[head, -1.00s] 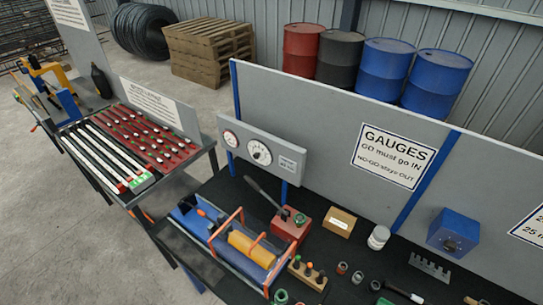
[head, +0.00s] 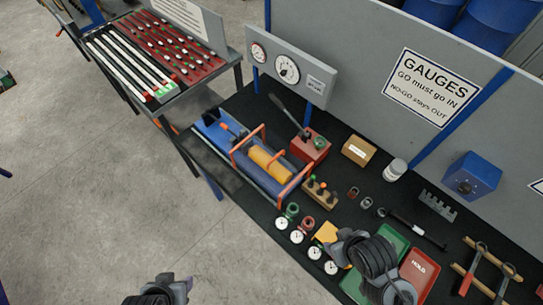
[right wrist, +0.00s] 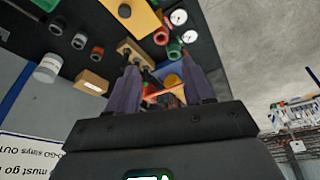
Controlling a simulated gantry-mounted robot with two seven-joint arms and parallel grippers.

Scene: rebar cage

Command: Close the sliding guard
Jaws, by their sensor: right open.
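The sliding guard (head: 234,151) is an orange-framed cover on a blue machine (head: 206,124) near the table's front left edge. A yellow cylinder (head: 268,163) lies within the orange frame; the blue bed's left end is uncovered. My right gripper (head: 328,250) is over the table's front, right of the machine and apart from it. In the right wrist view its two purple fingers (right wrist: 160,75) are open and empty, with orange bars visible beyond them. My left gripper (head: 188,284) is low at the bottom edge, over the floor and away from the table; its jaws are unclear.
A red block with a lever (head: 310,147) stands behind the machine. A wooden block with several pegs (head: 320,193) and several white dials (head: 297,237) lie to its right. A gauge panel (head: 290,70) stands behind. Open floor lies in front.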

